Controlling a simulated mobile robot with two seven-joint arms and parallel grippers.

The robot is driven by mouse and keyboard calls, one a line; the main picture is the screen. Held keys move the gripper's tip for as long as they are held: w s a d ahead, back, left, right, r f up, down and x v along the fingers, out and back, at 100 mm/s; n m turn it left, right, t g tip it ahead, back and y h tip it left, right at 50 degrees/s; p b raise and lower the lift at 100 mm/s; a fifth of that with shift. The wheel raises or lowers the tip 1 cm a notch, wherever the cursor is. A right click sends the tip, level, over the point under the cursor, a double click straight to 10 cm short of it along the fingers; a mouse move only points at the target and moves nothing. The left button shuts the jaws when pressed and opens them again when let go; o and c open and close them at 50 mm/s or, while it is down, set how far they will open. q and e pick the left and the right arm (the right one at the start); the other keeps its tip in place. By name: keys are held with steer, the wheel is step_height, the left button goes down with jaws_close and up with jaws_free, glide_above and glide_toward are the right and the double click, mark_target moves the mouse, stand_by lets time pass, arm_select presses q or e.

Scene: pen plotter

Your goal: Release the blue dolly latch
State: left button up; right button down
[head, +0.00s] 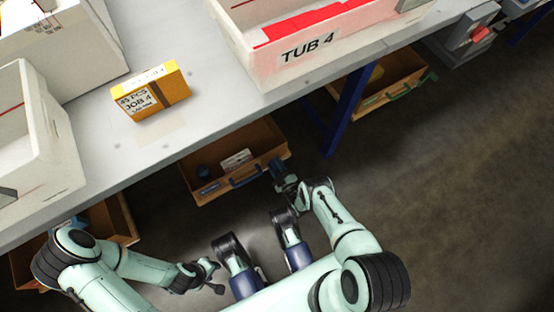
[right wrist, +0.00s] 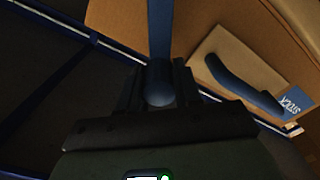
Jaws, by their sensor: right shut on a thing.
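The blue-handled wooden dolly (head: 270,133) stands low under the table edge in the head view. Its blue handle (head: 246,180) is on the front face and also shows in the right wrist view (right wrist: 238,82). My right gripper (head: 280,166) is at the dolly's front right corner. In the right wrist view it (right wrist: 158,88) is shut on the rounded end of a blue bar, the latch lever (right wrist: 160,35). The lever's far end is out of that view. My left gripper (head: 212,276) is apart from the dolly, at lower left; its jaws are too small to read.
The grey table (head: 105,148) carries the TUB 4 bin (head: 335,60) and a yellow JOB 4 box (head: 150,92). A blue table leg (head: 347,110) stands right of the dolly. Another wooden dolly with a green handle (head: 408,88) is beyond it. Open floor (head: 450,190) lies at right.

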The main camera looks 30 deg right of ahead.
arm_select(q)
steer(key=shift+s, duration=0.1)
arm_select(e)
steer(key=shift+s+a+f, duration=0.1)
steer(key=shift+a, duration=0.05)
steer(key=c, duration=0.8)
jaws_free()
arm_select(q)
steer(key=w+d+r+t+p, duration=0.1)
steer(key=w+r+t+p, duration=0.1)
steer(key=w+r, duration=0.3)
steer(key=shift+w+r+m+t+p, duration=0.2)
steer(key=shift+w+m+t+p, duration=0.15)
steer(key=shift+w+p, duration=0.6)
arm_select(e)
steer(key=s, duration=0.9)
steer(key=s+d, duration=0.1)
steer(key=s, duration=0.3)
steer(key=shift+s, duration=0.15)
arm_select(q)
steer(key=shift+w, duration=0.15)
